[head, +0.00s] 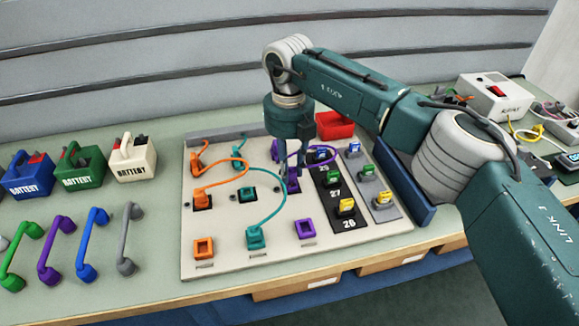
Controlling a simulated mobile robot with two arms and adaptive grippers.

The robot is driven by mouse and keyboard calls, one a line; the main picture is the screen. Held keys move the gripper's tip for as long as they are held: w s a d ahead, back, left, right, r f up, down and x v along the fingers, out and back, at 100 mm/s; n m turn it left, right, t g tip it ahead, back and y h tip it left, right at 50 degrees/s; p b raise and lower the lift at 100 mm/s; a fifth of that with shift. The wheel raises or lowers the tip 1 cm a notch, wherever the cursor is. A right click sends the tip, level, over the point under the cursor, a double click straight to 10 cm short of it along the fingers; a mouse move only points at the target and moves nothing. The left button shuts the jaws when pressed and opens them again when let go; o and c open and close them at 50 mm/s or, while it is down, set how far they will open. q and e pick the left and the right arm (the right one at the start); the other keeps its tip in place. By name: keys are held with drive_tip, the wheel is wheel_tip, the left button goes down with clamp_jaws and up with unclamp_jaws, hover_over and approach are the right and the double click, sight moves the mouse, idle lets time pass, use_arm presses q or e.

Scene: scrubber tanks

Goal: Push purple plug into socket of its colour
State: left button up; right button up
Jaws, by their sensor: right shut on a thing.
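The purple plug (292,186) is at the middle row of the board's purple column, and a purple cable (310,141) loops up from near it. My right gripper (292,171) points down over the plug and is shut on it. I cannot tell how deep the plug sits; the gripper partly covers it. An empty purple socket (305,230) is in the front row. My left gripper is out of view.
The board (215,262) also carries orange plugs (201,197), teal plugs (254,237) and their cables. A black strip (334,203) with yellow and green parts lies right of the plug. A red bin (335,126) stands behind.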

drive_tip(key=shift+f, duration=0.25)
drive_tip(key=shift+f+b, duration=0.65)
drive_tip(key=shift+f, duration=0.1)
drive_tip(key=o, duration=1.6)
drive_tip(key=shift+c, duration=0.2)
drive_tip(key=shift+r, duration=0.1)
wheel_tip(320, 180, up, 8)
drive_tip(key=p, duration=0.5)
drive_tip(key=shift+r, duration=0.25)
drive_tip(key=shift+f, duration=0.1)
